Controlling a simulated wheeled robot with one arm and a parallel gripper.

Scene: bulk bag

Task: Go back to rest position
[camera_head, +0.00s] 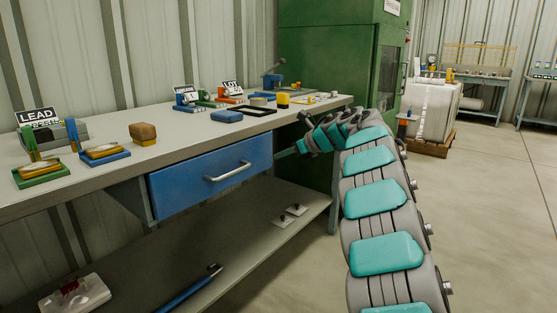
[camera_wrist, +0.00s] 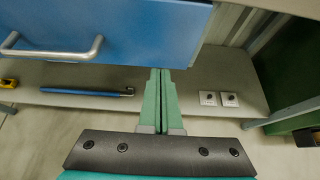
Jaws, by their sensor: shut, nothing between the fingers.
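My gripper (camera_wrist: 160,72) shows in the wrist view with its two green fingers together and nothing between them. It is in front of and below the right part of the blue drawer (camera_wrist: 120,25), right of the silver handle. In the head view my arm reaches forward and bends left, and the gripper (camera_head: 298,149) is small beside the right end of the blue drawer (camera_head: 212,177). The drawer's silver handle (camera_head: 228,172) is free. I cannot tell whether the fingers touch the drawer or bench.
The workbench top (camera_head: 80,170) carries several small trays, blocks and signs. A lower shelf (camera_wrist: 210,85) holds a blue bar (camera_wrist: 85,92) and two small plates. A green machine (camera_head: 325,60) stands behind the bench. A white bulk bag (camera_head: 432,108) is on a pallet; the floor at right is clear.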

